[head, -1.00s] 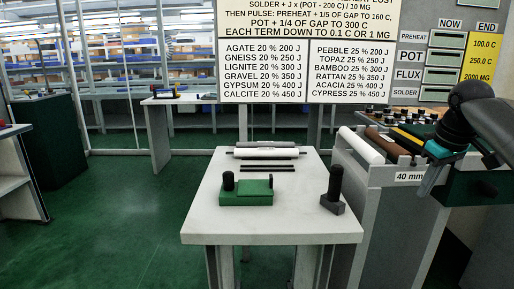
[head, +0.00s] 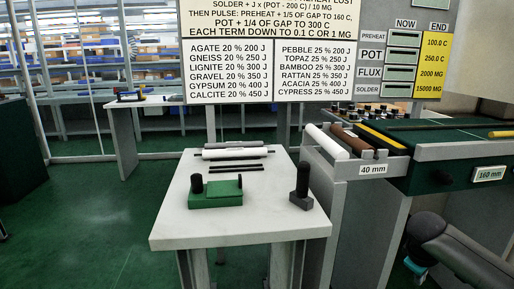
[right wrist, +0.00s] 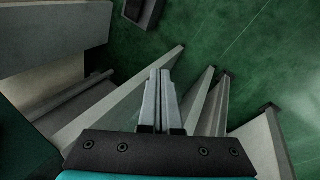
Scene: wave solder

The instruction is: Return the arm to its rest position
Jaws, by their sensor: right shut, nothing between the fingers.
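My right arm (head: 462,252) is low at the bottom right of the head view, beside the grey legs of the machine. Its gripper, with a teal part (head: 415,267), hangs low there, and the fingers are hard to make out. In the right wrist view the two grey fingers (right wrist: 160,76) are together with nothing between them. Slanted grey legs or panels and the green floor lie beyond them. My left gripper is not in view.
A white table (head: 250,222) holds a green block (head: 216,200) with black knobs, a dark upright tool (head: 301,188) and rollers (head: 233,153). The machine (head: 425,172) with several rollers stands at right. Green floor (head: 95,215) at left is clear.

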